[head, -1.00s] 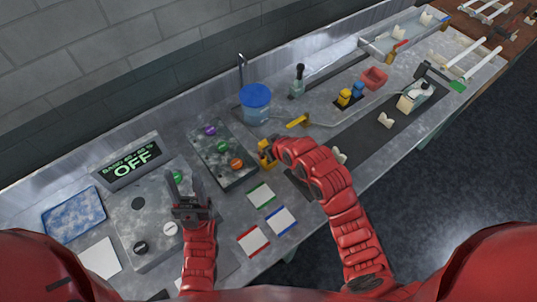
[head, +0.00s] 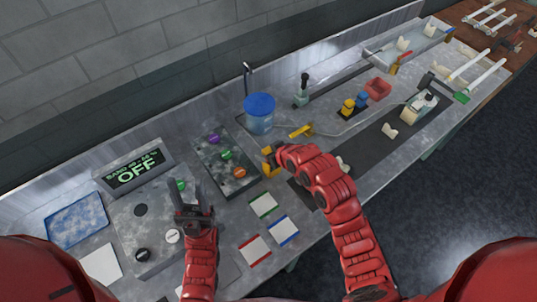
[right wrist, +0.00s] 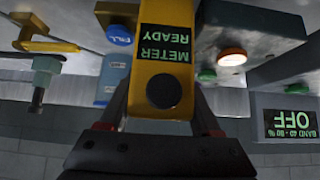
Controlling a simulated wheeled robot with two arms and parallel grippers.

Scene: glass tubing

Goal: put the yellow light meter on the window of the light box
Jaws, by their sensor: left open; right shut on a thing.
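The yellow light meter (head: 268,161) is in my right gripper (head: 274,157), beside the panel with colored buttons. In the right wrist view the meter (right wrist: 162,62) shows upside down between the fingers, with a "METER READY" display and a round black spot. The grey light box (head: 122,232) is at the left, with a screen reading "OFF" (head: 134,175). A dark round disc on its top, apparently the window (head: 140,210), is uncovered. My left gripper (head: 190,192) is open and empty, over the right part of the box near a green button (head: 180,185).
The button panel (head: 216,178) lies between the box and the meter. A blue-lidded jar (head: 259,106) stands behind it. Cards edged green (head: 264,205), blue (head: 283,230) and red (head: 255,249) lie in front.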

